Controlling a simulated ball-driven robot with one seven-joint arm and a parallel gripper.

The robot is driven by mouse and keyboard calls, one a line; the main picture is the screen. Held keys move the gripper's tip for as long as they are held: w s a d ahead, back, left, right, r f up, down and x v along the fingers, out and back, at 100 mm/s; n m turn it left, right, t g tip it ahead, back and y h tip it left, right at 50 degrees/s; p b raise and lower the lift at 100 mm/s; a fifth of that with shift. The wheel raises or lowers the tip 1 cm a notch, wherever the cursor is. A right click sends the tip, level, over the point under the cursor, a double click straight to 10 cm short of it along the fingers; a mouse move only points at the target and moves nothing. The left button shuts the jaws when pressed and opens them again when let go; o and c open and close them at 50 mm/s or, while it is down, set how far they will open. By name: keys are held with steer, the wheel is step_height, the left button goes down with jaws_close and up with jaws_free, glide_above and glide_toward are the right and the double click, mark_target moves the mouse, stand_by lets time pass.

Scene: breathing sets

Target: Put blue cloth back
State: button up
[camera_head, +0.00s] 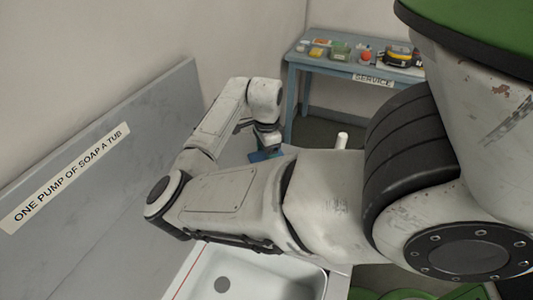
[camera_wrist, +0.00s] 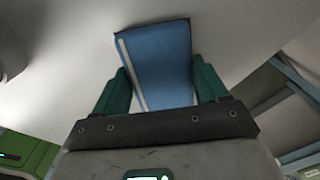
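The blue cloth (camera_wrist: 160,45), with a pale stripe along its left side, sits between the two teal fingers of my gripper (camera_wrist: 158,72) in the wrist view. Both fingertips meet its side edges, and it reaches out past them. In the head view my gripper (camera_head: 267,141) points down beyond my bent arm. Part of the blue cloth (camera_head: 258,156) shows just below it, by the pale counter. My forearm hides the rest, and I cannot tell whether the cloth touches the counter.
A white sink basin (camera_head: 245,278) lies in front of my arm. A grey panel (camera_head: 120,165) with a soap sign stands at left. A blue service table (camera_head: 310,62) at the back holds several small items. A white upright peg (camera_head: 342,140) stands right of my gripper.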

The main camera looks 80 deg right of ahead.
steer(key=o, duration=0.4)
steer(key=shift+r, duration=0.15)
step_height(320, 180, up, 12)
steer(key=shift+r+b, duration=0.1)
steer(key=shift+b, duration=0.5)
stand_by(0.3)
